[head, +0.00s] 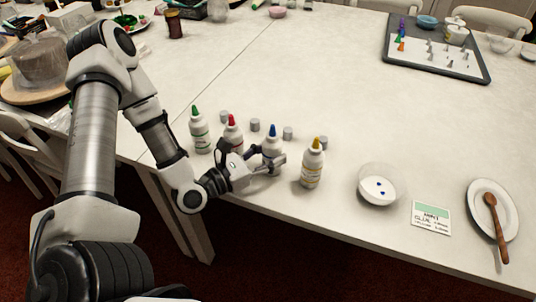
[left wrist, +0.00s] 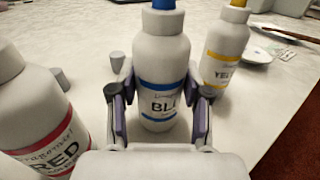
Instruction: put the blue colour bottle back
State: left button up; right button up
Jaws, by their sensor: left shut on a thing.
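The blue colour bottle (head: 271,143) is white with a blue tip and stands upright in the row of bottles, between the red and yellow ones. In the left wrist view the blue bottle (left wrist: 160,65) sits between the two fingers, its label partly readable as "BLU". My left gripper (head: 272,163) is shut on its lower body; the left wrist view also shows the gripper (left wrist: 160,112). Whether the bottle's base touches the table is hard to tell. My right gripper is out of view.
Close by stand the red bottle (head: 233,133), green bottle (head: 199,130) and yellow bottle (head: 312,165). Several small grey caps (head: 288,133) lie behind them. The table centre is clear.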

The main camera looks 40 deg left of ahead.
pick_arm(q)
jog(key=shift+d, duration=0.1)
jog(key=shift+w+a+f, duration=0.15)
jog(key=shift+a+f, duration=0.1)
jog(key=shift+a, duration=0.05)
jog(key=o, duration=0.6)
jog(key=shift+o, duration=0.7)
jog(key=shift+d+r, duration=0.1)
jog(key=shift+d, duration=0.05)
